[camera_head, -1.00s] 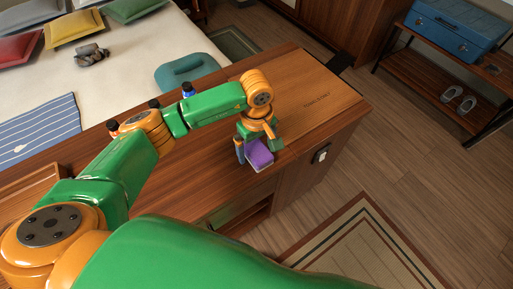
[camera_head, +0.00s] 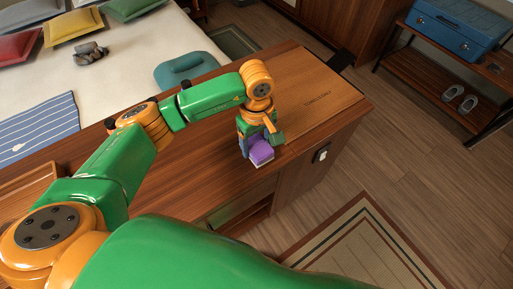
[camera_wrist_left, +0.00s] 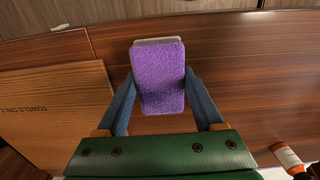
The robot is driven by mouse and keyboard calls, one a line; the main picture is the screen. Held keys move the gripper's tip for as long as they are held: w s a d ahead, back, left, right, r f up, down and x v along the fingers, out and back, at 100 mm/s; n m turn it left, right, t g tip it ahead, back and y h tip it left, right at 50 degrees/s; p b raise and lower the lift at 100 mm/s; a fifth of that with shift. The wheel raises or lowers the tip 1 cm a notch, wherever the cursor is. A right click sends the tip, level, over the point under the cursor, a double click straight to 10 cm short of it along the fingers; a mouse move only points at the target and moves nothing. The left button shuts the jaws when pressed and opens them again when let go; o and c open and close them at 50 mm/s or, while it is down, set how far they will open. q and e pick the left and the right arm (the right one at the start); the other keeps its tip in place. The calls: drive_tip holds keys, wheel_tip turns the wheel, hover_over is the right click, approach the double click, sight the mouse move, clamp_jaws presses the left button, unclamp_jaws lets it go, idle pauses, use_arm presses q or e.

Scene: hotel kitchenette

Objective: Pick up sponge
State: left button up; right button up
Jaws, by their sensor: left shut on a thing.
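The sponge (camera_head: 261,152) is a purple block with a pale layer under it, at the front edge of the wooden counter in the head view. In the left wrist view the sponge (camera_wrist_left: 159,75) sits between the two blue-grey fingers, which touch its left and right sides. My left gripper (camera_head: 257,147) points down and is shut on the sponge. I cannot tell whether the sponge touches the counter or is slightly above it. My right gripper is not in view.
A wooden board (camera_head: 317,98) with lettering lies on the counter (camera_head: 200,165) behind the gripper. A bottle with an orange-red band (camera_wrist_left: 287,155) shows at the lower right of the wrist view. The bed (camera_head: 120,65) lies beyond the counter. Counter around the sponge is clear.

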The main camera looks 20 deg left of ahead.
use_arm(q)
drive_tip(key=s+r+b, duration=0.1)
drive_tip(key=s+r, duration=1)
drive_tip(key=s, duration=0.3)
drive_tip(key=shift+a+b, duration=0.2)
drive_tip(key=shift+b, duration=0.2)
